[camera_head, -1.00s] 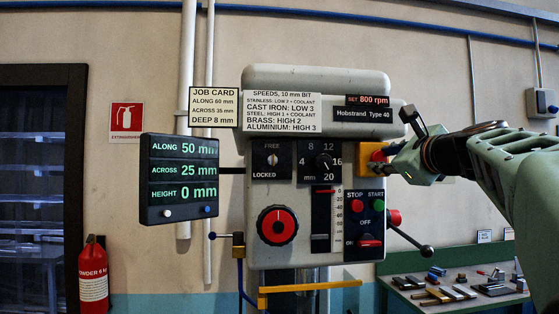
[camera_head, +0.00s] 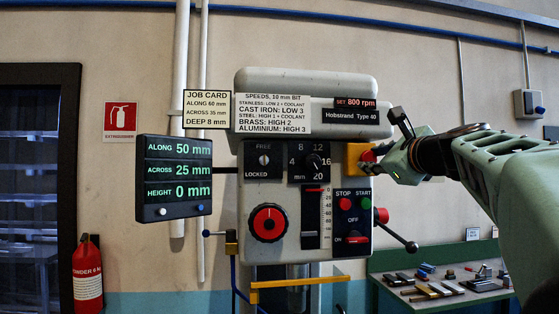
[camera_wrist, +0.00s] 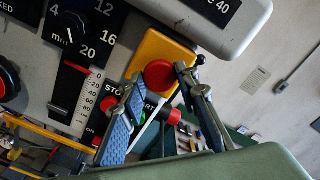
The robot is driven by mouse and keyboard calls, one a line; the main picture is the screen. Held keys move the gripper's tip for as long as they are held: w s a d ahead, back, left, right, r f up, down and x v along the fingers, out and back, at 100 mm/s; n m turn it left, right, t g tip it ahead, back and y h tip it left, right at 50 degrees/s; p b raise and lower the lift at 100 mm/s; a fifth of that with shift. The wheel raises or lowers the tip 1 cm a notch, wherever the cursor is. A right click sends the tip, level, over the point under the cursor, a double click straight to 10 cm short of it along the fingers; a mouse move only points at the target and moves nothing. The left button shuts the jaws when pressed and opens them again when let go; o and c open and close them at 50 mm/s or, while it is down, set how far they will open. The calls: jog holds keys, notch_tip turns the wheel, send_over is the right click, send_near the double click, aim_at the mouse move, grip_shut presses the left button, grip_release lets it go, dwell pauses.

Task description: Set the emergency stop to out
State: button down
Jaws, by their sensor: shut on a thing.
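The emergency stop is a red round button (camera_wrist: 160,75) on a yellow box (camera_wrist: 152,48) at the upper right of the drilling machine's front. In the head view the yellow box (camera_head: 353,158) shows at the left of my gripper (camera_head: 376,156), which partly covers the red button. In the wrist view my gripper's fingers (camera_wrist: 160,76) stand on either side of the red button, shut on it. Whether the button is pushed in or out cannot be told.
Below are the red stop and green start buttons (camera_head: 363,203), a red switch (camera_head: 352,239) and a black-knobbed lever (camera_head: 411,247). A readout (camera_head: 174,178) hangs left. A green bench (camera_head: 390,262) with metal parts stands at the lower right.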

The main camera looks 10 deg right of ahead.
jog(key=shift+f, duration=0.1)
jog(key=c, duration=1.8)
grip_release()
jog(key=o, duration=0.3)
jog(key=shift+s, duration=0.15)
jog(key=shift+o, duration=0.2)
jog(key=shift+r, duration=5.1)
